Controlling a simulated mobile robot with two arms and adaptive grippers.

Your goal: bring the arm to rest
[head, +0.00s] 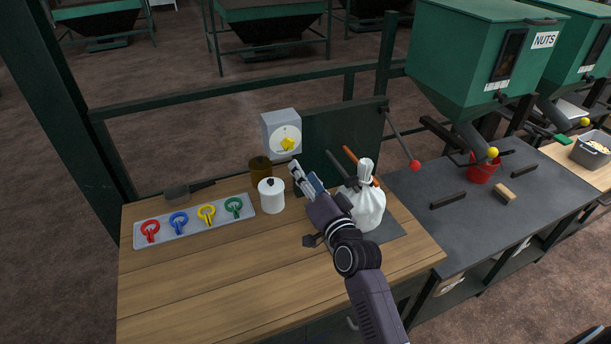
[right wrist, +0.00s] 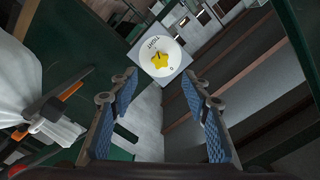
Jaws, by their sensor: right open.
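My right arm reaches in from the bottom right of the head view. Its gripper (head: 305,180) is above the wooden table, left of a white tied bag (head: 368,208). In the right wrist view the two blue-padded fingers of the right gripper (right wrist: 160,115) stand apart with nothing between them. Beyond them is a grey box with a white dial and yellow knob (right wrist: 160,60); it also shows in the head view (head: 283,135). The white bag is at the left of the wrist view (right wrist: 25,85). My left gripper is not in view.
A tray (head: 195,238) with red, blue, yellow and green clips lies on the table (head: 220,285). A white jar (head: 271,196) and a brown jar (head: 260,168) stand left of the gripper. A green panel (head: 345,140) stands behind. The front-left table area is clear.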

